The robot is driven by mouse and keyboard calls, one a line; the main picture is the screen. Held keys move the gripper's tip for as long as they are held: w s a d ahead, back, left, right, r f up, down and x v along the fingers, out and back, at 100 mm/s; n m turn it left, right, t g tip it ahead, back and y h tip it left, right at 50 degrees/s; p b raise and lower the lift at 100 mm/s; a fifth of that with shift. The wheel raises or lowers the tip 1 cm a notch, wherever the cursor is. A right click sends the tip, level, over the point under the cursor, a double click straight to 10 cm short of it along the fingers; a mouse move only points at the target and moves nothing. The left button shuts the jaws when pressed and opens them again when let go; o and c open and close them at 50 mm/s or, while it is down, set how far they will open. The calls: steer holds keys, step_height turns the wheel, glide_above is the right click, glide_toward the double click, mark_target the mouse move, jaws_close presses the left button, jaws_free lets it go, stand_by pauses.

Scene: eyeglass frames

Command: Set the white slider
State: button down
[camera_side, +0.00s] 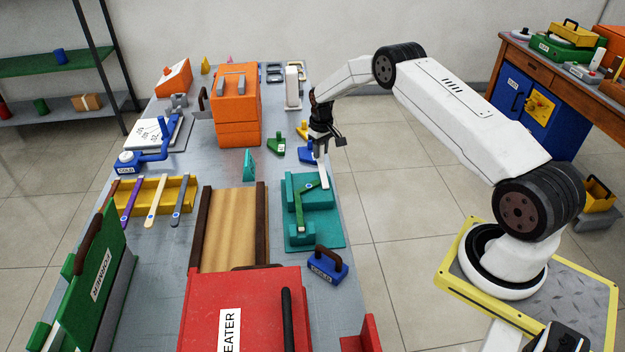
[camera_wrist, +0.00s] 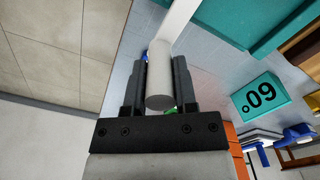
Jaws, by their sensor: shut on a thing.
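My gripper (camera_side: 321,152) is above the right edge of the table, at the far end of the teal fixture (camera_side: 325,230). In the wrist view my gripper (camera_wrist: 160,72) is shut on a white piece with a round end (camera_wrist: 160,100) and a pale bar running up out of the picture. I take it for the white slider; in the side view it shows as a white strip (camera_side: 323,176) under the fingers, reaching to the fixture. Whether it touches the fixture I cannot tell. A green bar (camera_side: 302,208) lies on the fixture.
Green (camera_side: 276,145) and blue (camera_side: 306,152) pieces stand close to my gripper. A blue COLD block (camera_side: 327,266) is in front, near the red heater (camera_side: 245,310). An orange cabinet (camera_side: 235,110) stands behind.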

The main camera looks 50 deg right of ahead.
stand_by(0.5)
steer(key=shift+s+d, duration=0.45)
steer(key=shift+d, duration=0.05)
steer(key=shift+c, duration=2)
jaws_free()
steer(key=shift+r, duration=0.1)
steer(key=shift+r, duration=0.25)
step_height(320, 180, up, 7)
steer(key=shift+a+r, duration=0.1)
